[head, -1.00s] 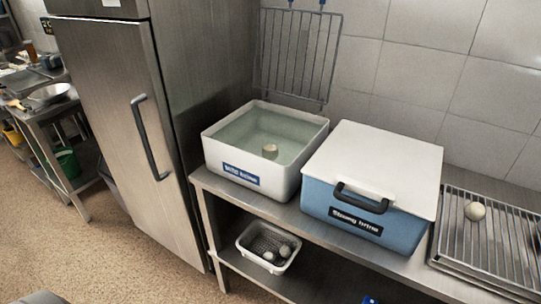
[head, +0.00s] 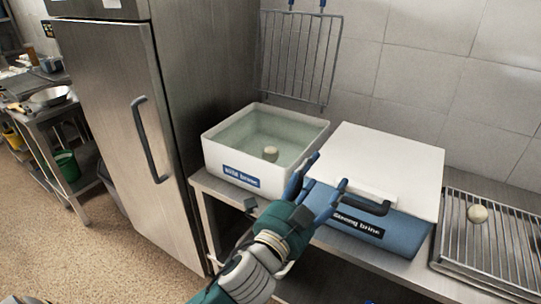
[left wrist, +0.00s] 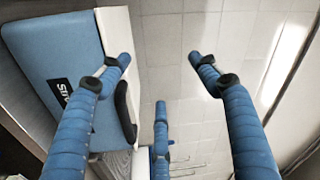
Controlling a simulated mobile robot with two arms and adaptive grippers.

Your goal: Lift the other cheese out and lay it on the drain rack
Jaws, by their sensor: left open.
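A pale round cheese (head: 270,153) sits in the water of the open white tub labelled "Mild brine" (head: 222,174). Another pale cheese (head: 477,213) lies on the wire drain rack (head: 455,246) at the right. My left gripper (head: 328,170) is open and empty, its blue fingers in front of the lidded blue "Strong brine" box (head: 400,232), to the right of and nearer than the tub. In the left wrist view its spread fingers (left wrist: 160,62) show with the blue box (left wrist: 55,65) at the left; no cheese shows there. My right gripper is not in view.
The box's white lid (head: 390,160) is closed, with a dark handle (head: 362,204). A wire grid (head: 298,60) hangs on the tiled wall behind the tub. A steel fridge (head: 110,110) stands to the left of the bench. My arm covers part of the lower shelf.

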